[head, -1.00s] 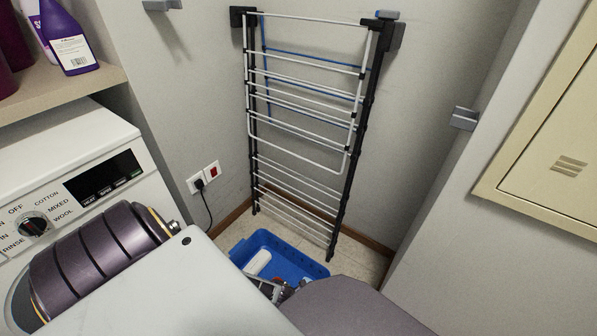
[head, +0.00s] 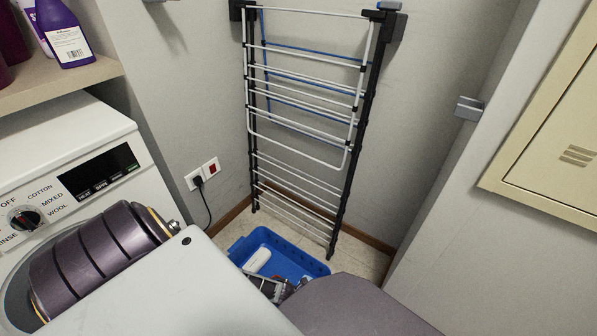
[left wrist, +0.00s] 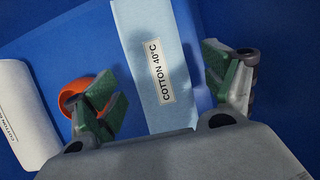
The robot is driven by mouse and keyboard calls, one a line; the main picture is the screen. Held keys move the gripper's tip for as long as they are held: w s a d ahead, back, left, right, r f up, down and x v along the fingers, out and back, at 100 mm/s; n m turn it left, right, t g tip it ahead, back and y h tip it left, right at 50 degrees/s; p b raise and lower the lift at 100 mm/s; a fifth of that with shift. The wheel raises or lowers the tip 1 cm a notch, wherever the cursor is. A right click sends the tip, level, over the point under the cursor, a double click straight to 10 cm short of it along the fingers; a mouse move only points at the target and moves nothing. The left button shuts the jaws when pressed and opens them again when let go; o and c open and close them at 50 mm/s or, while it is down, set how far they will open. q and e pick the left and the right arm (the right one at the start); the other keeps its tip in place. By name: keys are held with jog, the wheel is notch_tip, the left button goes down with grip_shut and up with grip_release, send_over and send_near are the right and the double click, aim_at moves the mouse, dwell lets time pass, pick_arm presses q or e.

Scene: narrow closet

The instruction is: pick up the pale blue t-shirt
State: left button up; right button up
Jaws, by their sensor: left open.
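The pale blue t-shirt (left wrist: 151,45) is a folded strip with a "COTTON 40°C" label in the left wrist view. It lies in the blue basket (head: 310,267) on the floor. My left gripper (left wrist: 163,85) is open, with one green-padded finger on each side of the shirt. Its lower part is hidden by the gripper body. In the head view my left gripper (head: 268,285) shows partly over the basket, and I cannot make out the shirt there. My right gripper is not in view.
A white labelled item (left wrist: 25,115) and an orange ring-shaped item (left wrist: 72,93) lie left of the shirt. A drying rack (head: 310,120) stands behind the basket. A washing machine (head: 70,165) is at left, and a wall panel (head: 550,130) at right.

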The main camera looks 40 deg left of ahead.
pick_arm(q)
jog(key=shift+b+x, duration=0.85)
jog(key=shift+x, duration=0.5)
jog(key=c, duration=1.2)
